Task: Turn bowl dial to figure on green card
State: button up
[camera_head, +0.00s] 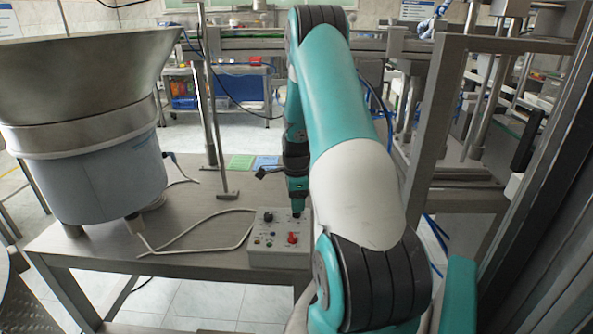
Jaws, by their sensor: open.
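A light grey control box (262,257) sits on the metal table with small knobs and buttons on its top. A black dial (268,216) is at its back left and a red knob (292,239) is near its front right. I cannot tell which dial is for the bowl, and the markings are too small to read. A green card (241,162) lies farther back on the table; its figure is not legible. My gripper (297,211) points down over the back right of the box, open. I cannot tell whether it touches or surrounds a knob there.
A large metal feeder bowl (85,85) on a blue-grey drum stands at the left. A blue card (266,162) lies beside the green one. A pale cable (190,251) loops left of the box. A metal post (227,190) and frame stand behind.

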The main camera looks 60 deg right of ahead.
notch_tip(320, 180, up, 14)
dwell(0.3)
dwell(0.4)
jog(key=w+a+r+n, duration=0.2)
jog(key=a+n, duration=0.3)
jog(key=a, duration=0.4)
jog(key=w+a+r+n+t+y, duration=0.1)
jog(key=a+r+n, duration=0.2)
jog(key=a+n, duration=0.45)
jog(key=w+a+r+n, duration=0.2)
jog(key=a+n, duration=0.2)
jog(key=a, duration=0.6)
jog(key=s+a+r+n+y, duration=0.1)
jog(key=s+a+n, duration=0.7)
jog(key=a, duration=0.3)
jog(key=s+a+r+n+g+y, duration=0.1)
jog(key=s+a+r+n+y, duration=0.1)
jog(key=s+a+n, duration=0.7)
jog(key=shift+a+n+p, duration=0.35)
jog(key=shift+a+n, duration=0.55)
jog(key=shift+n, duration=0.05)
